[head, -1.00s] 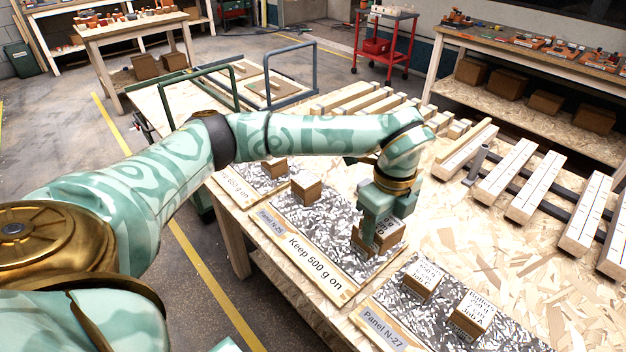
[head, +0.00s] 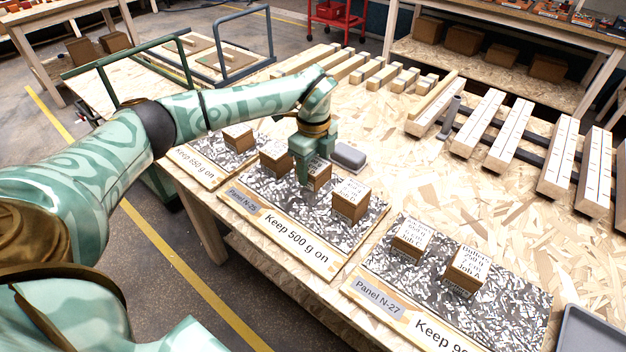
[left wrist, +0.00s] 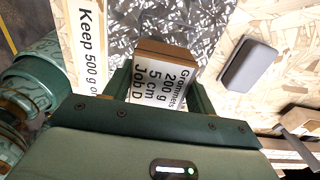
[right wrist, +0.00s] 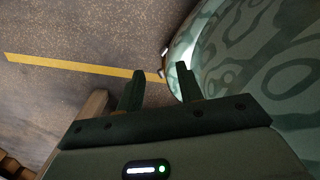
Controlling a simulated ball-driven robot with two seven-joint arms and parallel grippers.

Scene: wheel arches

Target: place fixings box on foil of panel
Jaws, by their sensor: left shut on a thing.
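My left gripper (head: 304,178) is shut on a brown fixings box (head: 320,174) with a white label. In the left wrist view the box (left wrist: 163,84) between the fingers reads Grommets, 200 g, 5 cm, Job D. It is over the silvery foil (head: 300,208) of Panel N-25 (head: 290,231), marked "Keep 500 g on"; I cannot tell whether it touches. Two other boxes stand on this foil, one to the left (head: 276,158) and one to the right (head: 350,203). My right gripper (right wrist: 160,82) is open and empty, above the floor.
Panel N-27 (head: 378,297) at the right carries two boxes (head: 411,240) (head: 466,268). Another panel (head: 195,166) at the left carries one box (head: 238,138). A grey block (head: 348,155) lies just behind N-25's foil. Wooden battens (head: 480,122) lie farther back.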

